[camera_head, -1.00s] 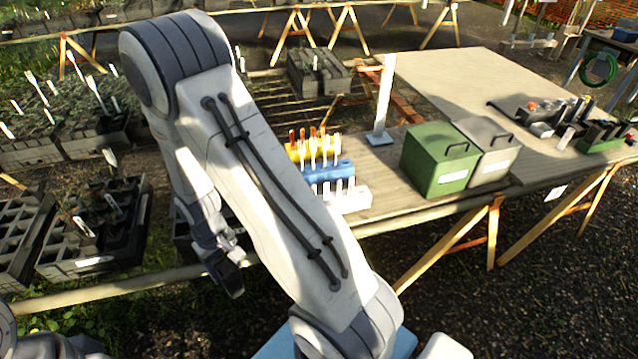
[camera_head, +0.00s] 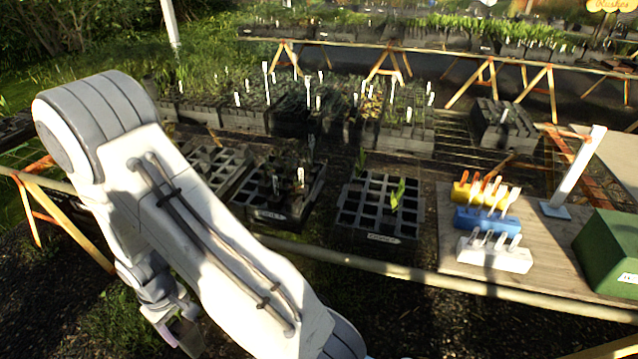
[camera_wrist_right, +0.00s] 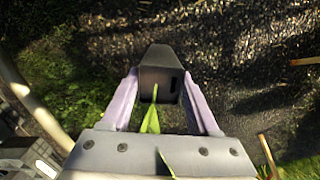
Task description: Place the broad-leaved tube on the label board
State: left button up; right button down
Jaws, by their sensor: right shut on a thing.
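My right gripper (camera_head: 180,335) hangs at the lower left of the head view, over dark ground in front of the bench. In the right wrist view, my right gripper (camera_wrist_right: 162,80) has its two pale fingers on either side of a dark tube (camera_wrist_right: 160,62) and is shut on it. Green leaves (camera_wrist_right: 151,118) rise from the tube towards the wrist. A wooden board (camera_head: 545,262) at the right of the head view bears yellow, blue and white label blocks; I cannot tell whether it is the label board. My left gripper is not in view.
A black cell tray (camera_head: 345,228) with a few leafy plants stands left of the wooden board. Another dark tray (camera_head: 262,214) stands further left. A green box (camera_head: 605,250) and a white post (camera_head: 582,170) stand at the right. A rail (camera_head: 440,284) runs along the bench front.

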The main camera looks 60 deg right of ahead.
aim_at(533, 225)
jog(key=u, duration=0.45)
jog(key=k, duration=1.5)
jog(key=z, duration=1.6)
